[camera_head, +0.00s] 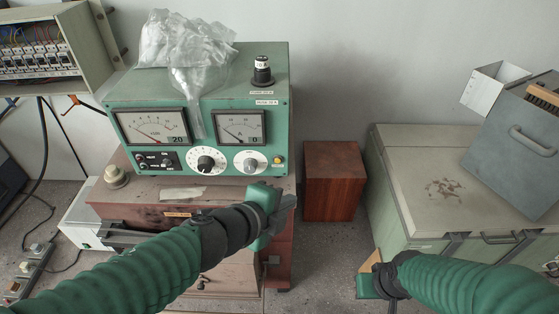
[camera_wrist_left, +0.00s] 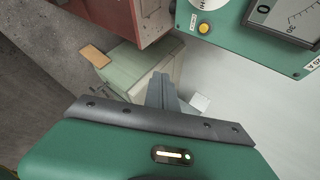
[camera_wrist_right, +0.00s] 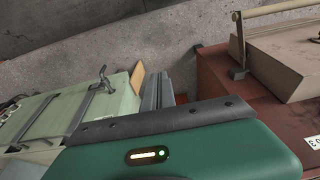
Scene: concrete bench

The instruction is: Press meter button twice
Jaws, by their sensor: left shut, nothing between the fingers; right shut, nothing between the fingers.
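The green meter box (camera_head: 285,120) stands on a reddish-brown cabinet, with two dial gauges and two white knobs on its front. Its small yellow button (camera_head: 278,160) is at the lower right of the front panel, and the button also shows in the left wrist view (camera_wrist_left: 204,27). My left gripper (camera_head: 287,203) is shut and empty, just below and in front of the button, apart from it. In the left wrist view its fingers (camera_wrist_left: 162,90) point past the panel's lower edge. My right gripper is low at the right by the pale chest; its shut, empty fingers (camera_wrist_right: 157,90) show in the right wrist view.
A pale green chest (camera_head: 410,170) stands at the right with a grey box (camera_head: 520,145) on top. A wooden box (camera_head: 333,180) sits behind the gap between cabinet and chest. A clear plastic bag (camera_head: 185,45) drapes over the meter box. A breaker panel (camera_head: 40,55) is at the upper left.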

